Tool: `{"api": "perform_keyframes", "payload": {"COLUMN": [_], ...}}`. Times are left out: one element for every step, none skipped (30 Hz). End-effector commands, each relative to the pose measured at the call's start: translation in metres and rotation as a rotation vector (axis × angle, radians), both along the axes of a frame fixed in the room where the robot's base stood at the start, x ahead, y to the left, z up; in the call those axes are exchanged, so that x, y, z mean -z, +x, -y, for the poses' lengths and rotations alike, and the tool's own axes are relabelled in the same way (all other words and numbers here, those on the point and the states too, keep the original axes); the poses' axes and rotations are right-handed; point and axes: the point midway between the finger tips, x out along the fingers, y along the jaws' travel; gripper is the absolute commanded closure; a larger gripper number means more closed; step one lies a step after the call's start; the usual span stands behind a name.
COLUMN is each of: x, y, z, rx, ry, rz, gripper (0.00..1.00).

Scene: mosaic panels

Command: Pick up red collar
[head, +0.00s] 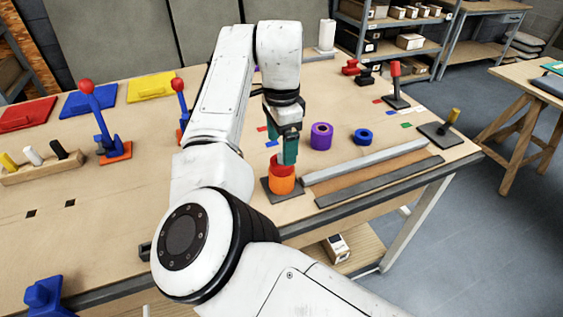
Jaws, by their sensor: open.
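The red collar (275,170) sits on top of an orange collar (281,186), stacked on a dark square base (268,191) near the front middle of the workbench. My gripper (287,160) points down, right at the red collar, with its teal fingers at the collar's upper right part. The fingers cover part of the collar's top, and I cannot tell whether they touch it. My gripper is open.
A purple collar (321,136) and a blue collar (362,136) lie to the right on the bench. A grey bar (365,162) and a dark strip (380,181) lie at the front right. Levers with red knobs (87,87) stand at the left.

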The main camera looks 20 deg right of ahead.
Motion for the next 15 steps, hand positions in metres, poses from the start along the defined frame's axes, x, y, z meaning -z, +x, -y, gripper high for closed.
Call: {"api": "perform_keyframes", "payload": {"x": [0.005,0.009,0.015,0.019,0.024,0.030,0.034,0.036,0.040,0.042,0.043,0.044,0.045,0.045,0.045], "y": [-0.002,-0.002,-0.003,-0.003,-0.004,-0.003,-0.003,-0.003,-0.003,-0.003,-0.003,-0.003,-0.003,-0.003,-0.003], "z": [-0.001,-0.001,-0.001,-0.001,-0.001,-0.001,-0.001,-0.001,-0.001,-0.001,-0.001,-0.001,-0.001,-0.001,-0.001], "rx": [-0.001,-0.001,-0.001,-0.001,-0.001,-0.001,-0.001,-0.001,-0.001,0.000,0.000,0.000,0.000,0.000,0.000], "ry": [0.001,0.001,0.001,0.000,0.000,0.000,0.000,0.000,0.000,0.000,0.000,0.000,0.000,0.000,0.000], "rz": [-0.004,-0.003,-0.004,-0.004,-0.004,-0.004,-0.003,-0.003,-0.002,-0.002,-0.001,-0.001,-0.001,-0.001,-0.001], "gripper": [0.15,0.15,0.15,0.15,0.15,0.15,0.15,0.15,0.15,0.15,0.15,0.15,0.15,0.15,0.15]}}
